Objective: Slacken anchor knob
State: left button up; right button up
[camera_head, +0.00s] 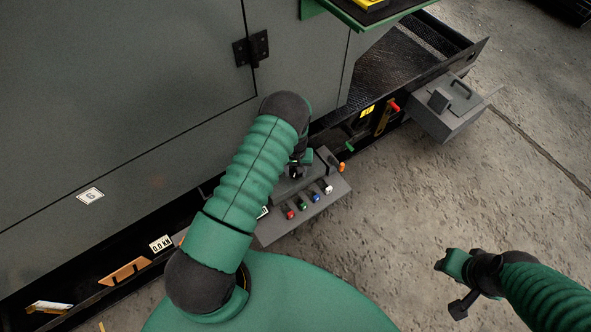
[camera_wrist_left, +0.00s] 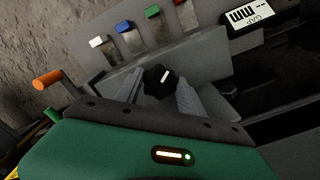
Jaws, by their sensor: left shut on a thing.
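In the left wrist view a black lobed knob (camera_wrist_left: 160,80) with a white mark on it sits between the two grey fingers of my left gripper (camera_wrist_left: 161,88). The gripper is shut on this knob, one finger on each side. In the head view my left gripper (camera_head: 298,166) is down at the grey panel (camera_head: 283,228) beside the enclosure, and my own arm hides much of it. The knob cannot be made out there. My right gripper (camera_head: 452,264) hangs over bare floor at the lower right; its jaw state is unclear.
Red, green, blue and white connectors (camera_head: 303,204) line the panel's outer edge. An orange handle (camera_head: 341,167) is close to my left gripper. A grey box with a handle (camera_head: 450,105) stands at upper right. The floor (camera_head: 420,210) between is clear.

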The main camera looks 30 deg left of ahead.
pick_arm(q)
jog(key=n, duration=0.6)
jog(key=shift+w+d+p, duration=0.1)
jog(key=shift+p, duration=0.2)
jog(key=n, duration=0.6)
jog(key=shift+w+n, duration=0.15)
jog(key=shift+n, duration=0.25)
jog(key=o, duration=1.4)
jog(key=shift+c, duration=0.2)
jog(key=shift+r, duration=0.1)
notch_tip(320, 180, up, 17)
jog(key=p, duration=0.5)
jog(key=shift+f+p, duration=0.2)
jog(key=shift+p, duration=0.15)
